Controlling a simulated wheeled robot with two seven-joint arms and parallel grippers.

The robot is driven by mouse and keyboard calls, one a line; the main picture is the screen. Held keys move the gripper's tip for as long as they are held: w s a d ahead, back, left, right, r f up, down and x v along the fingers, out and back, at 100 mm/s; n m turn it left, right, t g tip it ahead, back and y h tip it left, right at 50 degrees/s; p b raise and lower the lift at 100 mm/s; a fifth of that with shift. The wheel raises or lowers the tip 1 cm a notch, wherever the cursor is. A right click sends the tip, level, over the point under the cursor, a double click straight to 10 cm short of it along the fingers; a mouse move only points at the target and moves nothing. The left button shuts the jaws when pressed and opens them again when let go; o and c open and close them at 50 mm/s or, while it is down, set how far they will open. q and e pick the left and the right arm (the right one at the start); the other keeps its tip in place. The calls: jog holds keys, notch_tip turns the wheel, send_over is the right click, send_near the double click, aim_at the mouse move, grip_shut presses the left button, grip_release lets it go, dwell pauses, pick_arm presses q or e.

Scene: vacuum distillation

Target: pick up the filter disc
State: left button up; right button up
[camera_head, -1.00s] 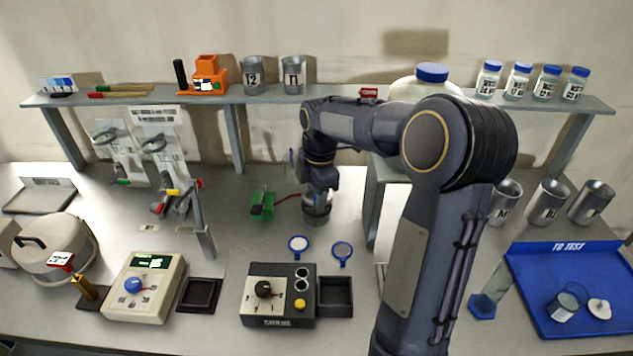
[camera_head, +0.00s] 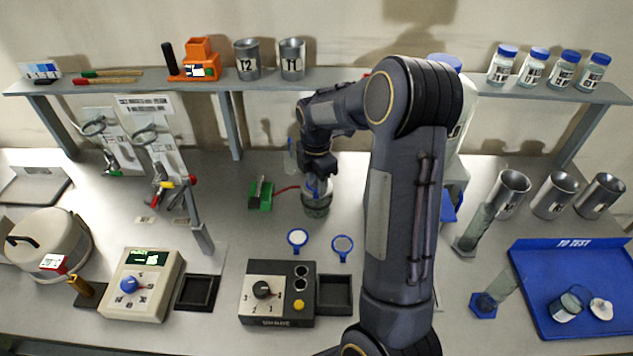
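Two small round discs with blue rims and short blue handles lie flat on the bench: a white-faced disc (camera_head: 298,237) and a grey-faced disc (camera_head: 342,244). I cannot tell whether either is the filter disc. My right gripper (camera_head: 317,185) points down just above or at the mouth of a grey round vessel (camera_head: 317,208), behind the two discs. Something bluish shows around its fingertips, too small to make out. Whether the fingers are open or shut is hidden. My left gripper is not in view.
A black control box (camera_head: 278,294) and a beige meter (camera_head: 143,285) stand at the front. A green block (camera_head: 260,194) is left of the vessel. A blue tray (camera_head: 530,262) lies at the right. Metal cups (camera_head: 552,196) stand behind it. A shelf (camera_head: 140,78) spans the back.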

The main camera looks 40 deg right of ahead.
jog(key=shift+f, duration=1.15)
grip_shut()
jog(key=shift+r, duration=0.1)
